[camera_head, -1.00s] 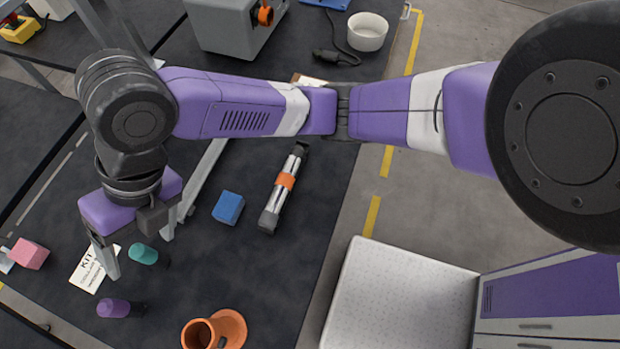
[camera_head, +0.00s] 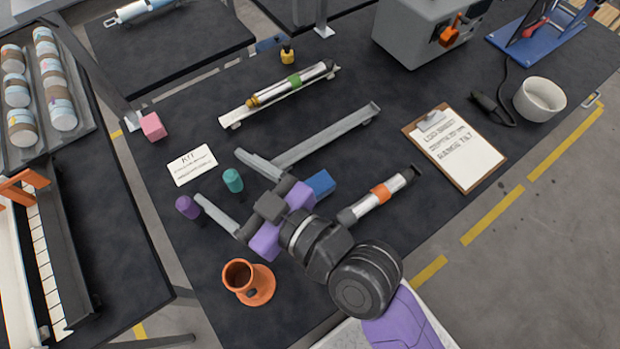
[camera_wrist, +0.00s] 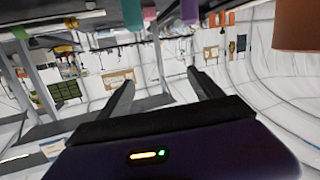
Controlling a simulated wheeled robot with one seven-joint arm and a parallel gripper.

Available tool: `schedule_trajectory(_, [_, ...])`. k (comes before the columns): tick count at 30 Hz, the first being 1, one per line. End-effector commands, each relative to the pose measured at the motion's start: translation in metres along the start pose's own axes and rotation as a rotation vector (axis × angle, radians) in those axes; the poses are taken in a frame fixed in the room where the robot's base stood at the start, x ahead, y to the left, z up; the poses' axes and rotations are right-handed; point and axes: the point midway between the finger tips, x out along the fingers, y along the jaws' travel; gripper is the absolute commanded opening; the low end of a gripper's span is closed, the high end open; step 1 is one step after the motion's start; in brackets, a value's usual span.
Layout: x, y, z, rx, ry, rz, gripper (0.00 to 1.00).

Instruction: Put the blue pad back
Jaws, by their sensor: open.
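The blue pad (camera_head: 321,183) is a small blue block on the dark table, just right of my gripper's body, which partly covers it in the head view. My gripper (camera_head: 219,175) is open and empty, its two grey fingers pointing to the upper left, away from the pad. A teal peg (camera_head: 233,181) shows between the fingers and a purple peg (camera_head: 188,207) near the lower fingertip; I cannot tell how far apart they are in depth. In the wrist view the open fingers (camera_wrist: 160,85) have nothing between them.
An orange mug-like part (camera_head: 250,281) stands below my gripper. A silver tube with an orange band (camera_head: 380,193) lies right of the pad, near a clipboard (camera_head: 456,147). A grey rail (camera_head: 326,138) lies behind. A KIT card (camera_head: 192,165) and pink cube (camera_head: 153,126) lie left.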

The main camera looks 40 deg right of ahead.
Motion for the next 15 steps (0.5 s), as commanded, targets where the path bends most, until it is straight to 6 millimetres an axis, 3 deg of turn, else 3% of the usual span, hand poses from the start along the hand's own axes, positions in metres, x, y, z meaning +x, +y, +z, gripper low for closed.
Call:
schedule_trajectory(1, [-0.019, 0.003, 0.019, 0.049, -0.033, 0.042, 0.75])
schedule_trajectory(7, [-0.101, 0.028, 0.073, 0.166, -0.111, 0.214, 0.75])
schedule_trajectory(11, [-0.161, 0.044, 0.093, 0.183, -0.140, 0.288, 0.75])
schedule_trajectory(15, [-0.215, 0.058, 0.098, 0.168, -0.149, 0.320, 0.75])
